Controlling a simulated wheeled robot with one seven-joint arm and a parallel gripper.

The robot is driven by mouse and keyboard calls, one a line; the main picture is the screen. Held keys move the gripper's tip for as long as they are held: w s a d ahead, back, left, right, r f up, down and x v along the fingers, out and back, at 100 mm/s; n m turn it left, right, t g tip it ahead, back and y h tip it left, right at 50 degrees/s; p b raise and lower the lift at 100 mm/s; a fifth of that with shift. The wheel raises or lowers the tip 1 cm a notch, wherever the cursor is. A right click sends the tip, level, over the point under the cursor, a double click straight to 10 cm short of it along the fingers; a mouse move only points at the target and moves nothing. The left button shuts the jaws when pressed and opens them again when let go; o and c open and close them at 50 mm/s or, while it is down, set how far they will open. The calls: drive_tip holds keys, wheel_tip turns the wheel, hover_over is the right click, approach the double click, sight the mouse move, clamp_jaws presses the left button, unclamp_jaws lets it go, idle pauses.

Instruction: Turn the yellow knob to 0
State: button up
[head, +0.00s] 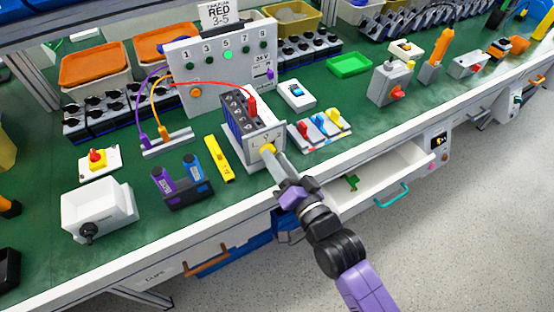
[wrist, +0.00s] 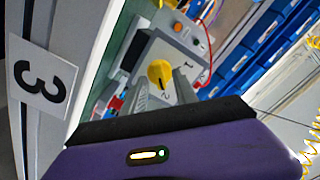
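The yellow knob (head: 268,149) sits on the front plate of a grey box (head: 254,158) near the bench's front edge. It also shows in the wrist view (wrist: 159,72), with a dark mark on its face. My gripper (head: 274,158) reaches to the knob from the front. In the wrist view my gripper (wrist: 161,80) has its two fingers apart, one on each side of the knob's lower part. I cannot tell whether they touch it. The knob's underside is hidden.
A yellow level (head: 219,158) lies left of the box. Coloured levers (head: 320,127) stand close on its right. An indicator panel (head: 213,75) with a red cable stands behind. An open drawer (head: 370,175) juts out below the bench, right of my arm.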

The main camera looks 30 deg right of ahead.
clamp_jaws()
drive_tip(key=shift+n, duration=0.3)
drive_tip(key=n, duration=0.3)
drive_tip(key=shift+n+p, duration=0.3)
drive_tip(key=shift+p, duration=0.1)
drive_tip(key=shift+a+n+p, duration=0.15)
drive_tip(key=shift+n+p, duration=0.2)
drive_tip(key=shift+n, duration=1.85)
unclamp_jaws()
